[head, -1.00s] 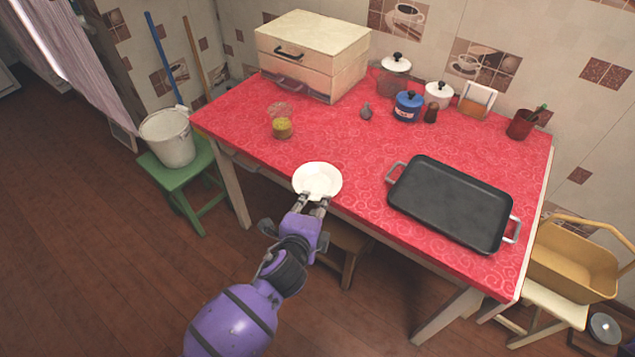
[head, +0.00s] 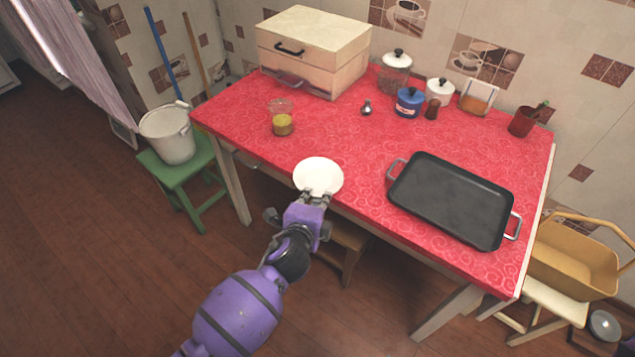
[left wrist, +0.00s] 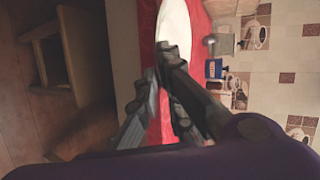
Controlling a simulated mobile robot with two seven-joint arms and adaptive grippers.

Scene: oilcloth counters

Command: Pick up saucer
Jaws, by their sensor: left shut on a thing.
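The white saucer (head: 319,175) is at the front edge of the red-covered table, in the head view. My left gripper (head: 316,198) reaches it from the front and is shut on its near rim. The saucer also shows in the left wrist view (left wrist: 174,24), with its rim at the gripper's fingertips (left wrist: 168,52). Whether the saucer is lifted clear of the cloth I cannot tell. My right gripper is not in view.
A black tray (head: 450,200) with handles lies right of the saucer. A glass with yellow contents (head: 282,123) stands behind it to the left. A wooden box (head: 312,55), a blue pot (head: 409,102) and other jars stand at the back. The cloth around the saucer is clear.

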